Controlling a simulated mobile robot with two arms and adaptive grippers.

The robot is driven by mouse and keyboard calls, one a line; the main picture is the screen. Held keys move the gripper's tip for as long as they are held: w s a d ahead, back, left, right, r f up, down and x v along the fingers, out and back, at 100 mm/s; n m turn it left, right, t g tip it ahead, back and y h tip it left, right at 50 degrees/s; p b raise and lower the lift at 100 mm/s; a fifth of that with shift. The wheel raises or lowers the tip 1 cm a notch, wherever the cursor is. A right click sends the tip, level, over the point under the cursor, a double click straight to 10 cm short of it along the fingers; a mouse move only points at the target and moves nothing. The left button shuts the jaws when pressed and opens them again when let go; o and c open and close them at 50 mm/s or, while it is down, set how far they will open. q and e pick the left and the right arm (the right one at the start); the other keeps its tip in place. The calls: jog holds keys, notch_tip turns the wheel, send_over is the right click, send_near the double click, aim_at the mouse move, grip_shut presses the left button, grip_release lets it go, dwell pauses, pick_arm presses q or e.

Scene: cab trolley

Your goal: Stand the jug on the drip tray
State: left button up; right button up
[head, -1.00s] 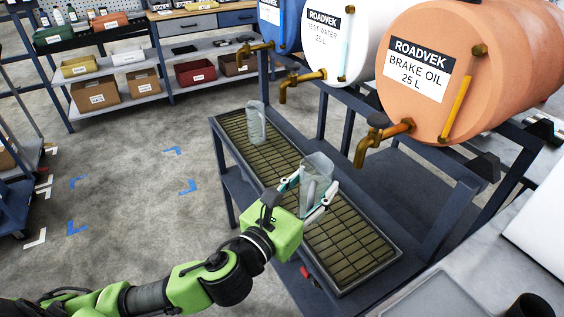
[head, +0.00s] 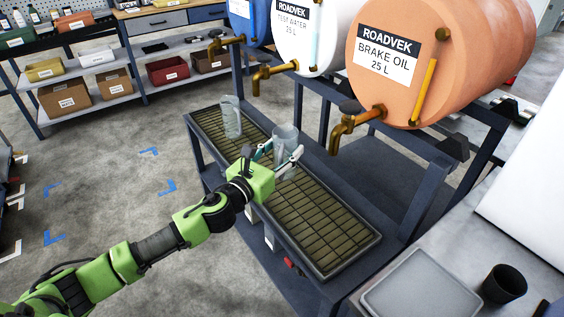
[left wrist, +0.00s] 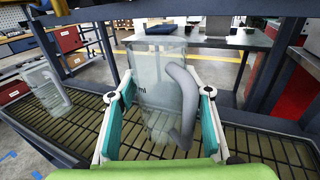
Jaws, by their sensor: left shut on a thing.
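A clear jug (head: 286,134) with a grey handle is in my left gripper (head: 280,151). In the left wrist view the jug (left wrist: 155,70) is upright between the two teal finger pads, its handle toward the right finger. The jug is over the dark drip tray (head: 322,215) with its grid top. I cannot tell if its base touches the grid. A second clear jug (head: 231,117) stands on the tray's far left part and also shows in the left wrist view (left wrist: 45,88). My right gripper is out of view.
An orange brake oil drum (head: 440,60), a white test water drum (head: 325,30) and a blue drum (head: 245,22) lie above the tray. Their brass taps (head: 345,128) reach out near it. A grey bench (head: 440,240) is at the right. The tray's right part is clear.

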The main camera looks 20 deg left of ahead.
pick_arm(q)
jog(key=shift+w+a+f, duration=0.2)
jog(key=shift+w+f, duration=0.3)
jog(key=shift+f, duration=0.1)
jog(key=f, duration=0.2)
jog(key=f+b, duration=0.1)
jog(key=shift+w+a+f, duration=0.15)
jog(key=shift+w+f, duration=0.1)
jog(key=shift+f, duration=0.1)
jog(key=shift+f, duration=0.1)
jog(key=o, duration=1.1)
jog(key=shift+o, duration=0.2)
